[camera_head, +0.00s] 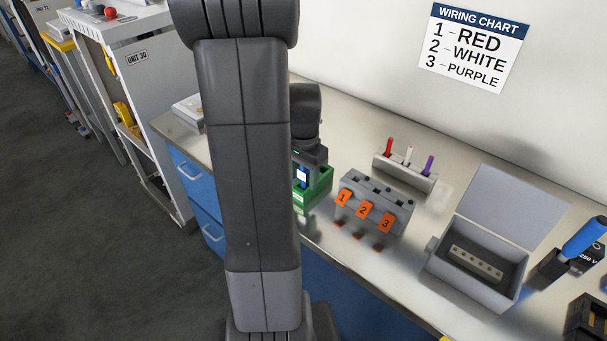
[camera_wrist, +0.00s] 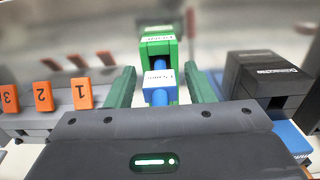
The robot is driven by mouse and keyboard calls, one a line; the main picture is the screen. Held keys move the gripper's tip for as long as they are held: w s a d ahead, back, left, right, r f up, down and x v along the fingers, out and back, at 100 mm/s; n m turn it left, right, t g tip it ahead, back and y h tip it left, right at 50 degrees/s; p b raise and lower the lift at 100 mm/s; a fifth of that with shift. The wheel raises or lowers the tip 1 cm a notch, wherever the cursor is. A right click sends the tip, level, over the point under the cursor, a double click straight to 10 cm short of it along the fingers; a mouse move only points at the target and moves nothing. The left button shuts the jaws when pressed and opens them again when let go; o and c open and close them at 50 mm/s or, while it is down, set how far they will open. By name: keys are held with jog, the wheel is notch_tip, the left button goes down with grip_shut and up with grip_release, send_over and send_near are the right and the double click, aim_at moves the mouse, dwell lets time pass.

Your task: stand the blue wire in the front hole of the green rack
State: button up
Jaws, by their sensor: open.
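The green rack (camera_head: 319,187) stands on the bench, partly hidden behind my arm in the head view. In the wrist view its green block (camera_wrist: 158,43) is straight ahead. The blue wire (camera_wrist: 160,95), with a white label, stands upright at the near side of the rack. It also shows small in the head view (camera_head: 302,175). My gripper (camera_wrist: 160,88) is open, with one green finger on each side of the blue wire and visible gaps between. In the head view my gripper (camera_head: 309,155) is over the rack. The wire's lower end is hidden, so its seating cannot be told.
A grey block with orange tags 1, 2 and 3 (camera_head: 378,197) stands right of the rack. Behind it a grey holder (camera_head: 405,171) carries red, white and purple wires. An open grey box (camera_head: 470,283) is farther right. A dark block (camera_wrist: 262,72) is close right in the wrist view.

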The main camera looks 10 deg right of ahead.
notch_tip(320, 180, up, 12)
jog(key=shift+r, duration=0.1)
dwell(0.5)
notch_tip(320, 180, down, 13)
jog(key=shift+r+b, duration=0.1)
jog(key=shift+b, duration=0.2)
notch_tip(320, 180, up, 3)
jog(key=shift+f, duration=0.1)
jog(key=shift+r, duration=0.65)
jog(key=shift+f, duration=0.1)
